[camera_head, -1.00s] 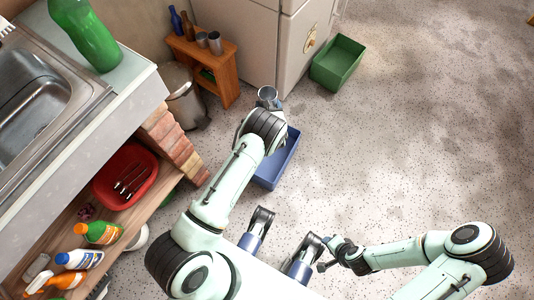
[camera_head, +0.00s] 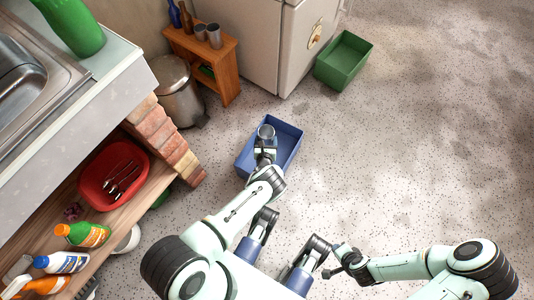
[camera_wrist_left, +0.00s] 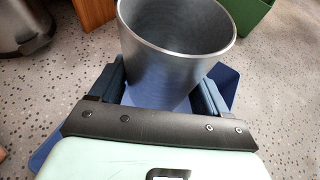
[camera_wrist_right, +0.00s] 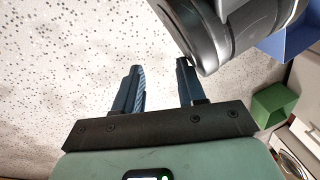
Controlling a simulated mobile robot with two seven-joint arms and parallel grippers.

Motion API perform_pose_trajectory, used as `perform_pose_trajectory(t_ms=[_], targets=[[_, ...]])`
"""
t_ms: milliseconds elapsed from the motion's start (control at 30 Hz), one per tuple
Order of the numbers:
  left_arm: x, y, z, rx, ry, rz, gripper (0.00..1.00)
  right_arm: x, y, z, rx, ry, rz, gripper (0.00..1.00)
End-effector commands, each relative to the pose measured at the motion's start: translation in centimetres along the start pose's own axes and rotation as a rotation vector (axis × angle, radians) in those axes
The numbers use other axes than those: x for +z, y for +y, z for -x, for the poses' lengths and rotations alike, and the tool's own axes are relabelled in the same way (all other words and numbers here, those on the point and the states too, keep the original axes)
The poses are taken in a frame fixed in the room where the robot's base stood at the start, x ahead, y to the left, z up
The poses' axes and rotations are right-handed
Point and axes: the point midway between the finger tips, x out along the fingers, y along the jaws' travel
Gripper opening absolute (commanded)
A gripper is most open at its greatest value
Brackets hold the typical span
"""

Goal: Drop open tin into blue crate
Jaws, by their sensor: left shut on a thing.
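The open tin (camera_head: 266,131) is a grey metal cylinder with its open mouth facing up. My left gripper (camera_head: 265,150) is shut on it, and the tin shows large between the fingers in the left wrist view (camera_wrist_left: 178,45). The blue crate (camera_head: 288,140) stands on the floor; in the head view the tin and gripper lie over its inside. The crate also shows below the tin in the left wrist view (camera_wrist_left: 222,78). How high the tin is above the crate floor is hard to tell. My right gripper (camera_wrist_right: 160,85) is open and empty, away from the crate.
A green crate (camera_head: 343,60) stands on the floor by the pale cabinet (camera_head: 262,40). A metal bin (camera_head: 178,92) and a small wooden shelf (camera_head: 222,65) with tins and bottles stand left of it. A red basin (camera_head: 113,170) sits under the counter. The floor at right is clear.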

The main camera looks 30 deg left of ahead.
Motion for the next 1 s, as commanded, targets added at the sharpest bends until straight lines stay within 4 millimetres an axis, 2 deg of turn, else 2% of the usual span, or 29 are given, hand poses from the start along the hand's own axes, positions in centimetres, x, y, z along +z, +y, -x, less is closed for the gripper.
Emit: perform_pose_trajectory(t_ms=[100,400,867,900,933,967,1000], targets=[[-1.2,0.0,-0.5,0.000,0.000,0.000,0.46,1.3,1.1,-1.2,0.020,-0.043,-0.012,0.40],[-2.6,0.0,-1.1,0.001,0.000,0.000,0.46,3.9,3.1,-2.6,0.057,-0.128,-0.036,0.40],[-2.8,0.0,-1.2,0.000,0.000,0.000,0.46,4.5,3.6,-2.8,0.067,-0.149,-0.042,0.40],[-2.8,0.0,-1.2,0.000,0.000,0.000,0.86,4.5,3.6,-2.8,0.067,-0.149,-0.042,0.40],[-2.8,0.0,-1.2,0.000,0.000,0.000,0.96,4.5,3.6,-2.8,0.067,-0.149,-0.042,0.40],[-2.8,0.0,-1.2,0.000,0.000,0.000,1.00,4.5,3.5,-2.8,0.067,-0.149,-0.042,0.40],[-2.8,0.0,-1.2,0.000,0.000,0.000,1.00,4.5,3.5,-2.8,0.066,-0.149,-0.041,0.40]])
